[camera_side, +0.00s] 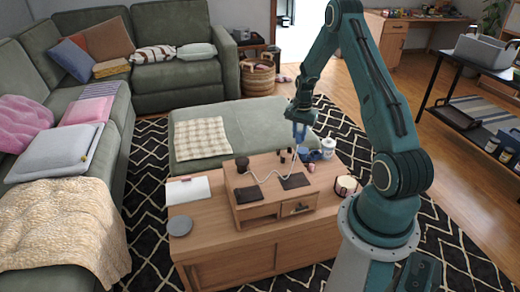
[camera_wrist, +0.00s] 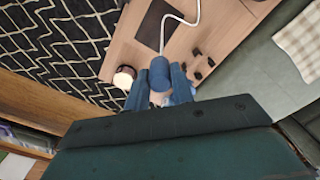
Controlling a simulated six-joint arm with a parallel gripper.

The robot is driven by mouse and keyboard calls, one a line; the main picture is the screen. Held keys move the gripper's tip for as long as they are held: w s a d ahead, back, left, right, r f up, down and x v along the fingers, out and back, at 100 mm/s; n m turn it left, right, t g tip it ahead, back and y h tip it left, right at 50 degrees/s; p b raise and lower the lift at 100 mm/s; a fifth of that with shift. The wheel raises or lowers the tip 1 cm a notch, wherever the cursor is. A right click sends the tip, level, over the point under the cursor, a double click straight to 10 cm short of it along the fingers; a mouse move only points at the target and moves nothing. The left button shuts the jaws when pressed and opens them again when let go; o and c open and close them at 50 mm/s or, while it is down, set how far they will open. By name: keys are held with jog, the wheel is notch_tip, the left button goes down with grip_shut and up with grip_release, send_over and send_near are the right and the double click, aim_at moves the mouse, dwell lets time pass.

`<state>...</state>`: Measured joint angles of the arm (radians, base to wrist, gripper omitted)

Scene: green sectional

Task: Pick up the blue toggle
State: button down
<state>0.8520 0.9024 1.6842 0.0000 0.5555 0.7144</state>
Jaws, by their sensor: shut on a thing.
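The blue toggle (camera_wrist: 159,74) is a short blue cylinder with a white cord (camera_wrist: 178,20) running from its far end. In the wrist view it sits between the two fingers of my gripper (camera_wrist: 160,82), which is shut on it. In the side view my gripper (camera_side: 299,136) hangs above the right part of the wooden table, and the white cord (camera_side: 272,178) runs down from it in a zigzag to the small wooden organizer. The toggle is hard to tell from the blue fingers in the side view.
The wooden organizer (camera_side: 270,211) stands on the table (camera_side: 222,238), with dark pads on top. An open notebook (camera_side: 188,190) and a grey disc (camera_side: 180,226) lie at left.

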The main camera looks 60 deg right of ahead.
jog(key=shift+r, duration=0.3)
jog(key=shift+w+f, duration=0.1)
jog(key=shift+f, duration=0.05)
dwell(0.4)
jog(key=w+a+f+t+h, duration=0.2)
jog(key=w+f+t, duration=0.3)
jog(key=w+f, duration=0.3)
notch_tip(320, 180, down, 3)
jog(key=shift+w+a+f+h, duration=0.25)
jog(key=shift+a+h, duration=0.15)
jog(key=shift+a, duration=0.2)
jog(key=shift+w+a+r, duration=0.1)
